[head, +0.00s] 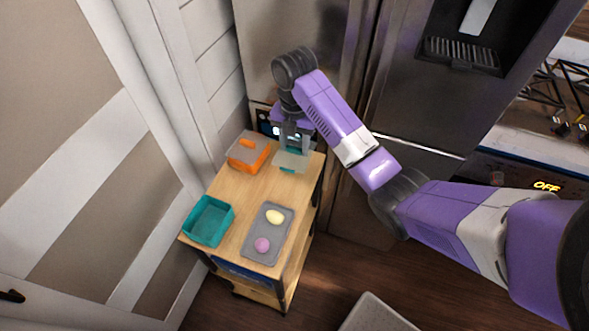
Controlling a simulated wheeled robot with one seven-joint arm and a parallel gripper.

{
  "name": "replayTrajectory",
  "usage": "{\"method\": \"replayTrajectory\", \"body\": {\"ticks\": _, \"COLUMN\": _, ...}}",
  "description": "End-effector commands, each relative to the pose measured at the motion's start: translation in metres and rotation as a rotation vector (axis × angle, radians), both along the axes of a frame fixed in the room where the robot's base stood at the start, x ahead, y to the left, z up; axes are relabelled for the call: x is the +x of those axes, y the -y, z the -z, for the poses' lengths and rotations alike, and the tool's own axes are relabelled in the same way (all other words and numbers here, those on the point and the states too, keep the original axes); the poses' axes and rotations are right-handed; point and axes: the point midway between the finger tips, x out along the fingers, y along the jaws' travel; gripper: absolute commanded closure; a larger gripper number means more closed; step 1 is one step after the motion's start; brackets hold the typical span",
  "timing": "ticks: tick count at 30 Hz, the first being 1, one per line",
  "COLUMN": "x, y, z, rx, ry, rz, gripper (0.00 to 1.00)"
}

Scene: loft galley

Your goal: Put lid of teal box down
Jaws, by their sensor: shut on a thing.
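The teal box (208,221) stands open and empty at the front left corner of the wooden cart top. Its lid (290,161), pale with a teal edge, is under my gripper (291,150) at the back right of the cart. My gripper points down and is shut on the lid's upper part; the fingers partly hide it. I cannot tell whether the lid touches the cart top.
An orange box with a lid (248,152) stands just left of my gripper. A grey tray (282,232) holds a yellow item (275,217) and a pink item (262,245). The cart top (244,197) is bare in the middle. A fridge (395,130) stands behind.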

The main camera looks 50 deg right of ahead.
Motion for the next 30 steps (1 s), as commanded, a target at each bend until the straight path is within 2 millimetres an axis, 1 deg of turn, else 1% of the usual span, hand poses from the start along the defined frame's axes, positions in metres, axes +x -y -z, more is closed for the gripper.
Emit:
{"method": "replayTrajectory", "body": {"ticks": 1, "x": -0.001, "y": 0.0, "z": 0.012, "rx": 0.002, "ry": -0.002, "rz": 0.001, "gripper": 0.94}}
{"method": "replayTrajectory", "body": {"ticks": 4, "x": -0.001, "y": 0.0, "z": 0.027, "rx": 0.0, "ry": -0.002, "rz": 0.0, "gripper": 0.94}}
{"method": "replayTrajectory", "body": {"ticks": 6, "x": 0.0, "y": 0.0, "z": 0.036, "rx": 0.0, "ry": -0.001, "rz": 0.0, "gripper": 0.94}}
{"method": "replayTrajectory", "body": {"ticks": 11, "x": 0.0, "y": 0.0, "z": 0.048, "rx": 0.0, "ry": 0.001, "rz": 0.0, "gripper": 0.94}}
{"method": "replayTrajectory", "body": {"ticks": 18, "x": 0.0, "y": 0.0, "z": 0.08, "rx": 0.001, "ry": -0.001, "rz": 0.0, "gripper": 0.94}}
{"method": "replayTrajectory", "body": {"ticks": 22, "x": 0.0, "y": 0.0, "z": 0.087, "rx": -0.001, "ry": 0.001, "rz": 0.0, "gripper": 0.94}}
{"method": "replayTrajectory", "body": {"ticks": 30, "x": 0.0, "y": 0.0, "z": 0.089, "rx": -0.001, "ry": 0.001, "rz": 0.0, "gripper": 0.94}}
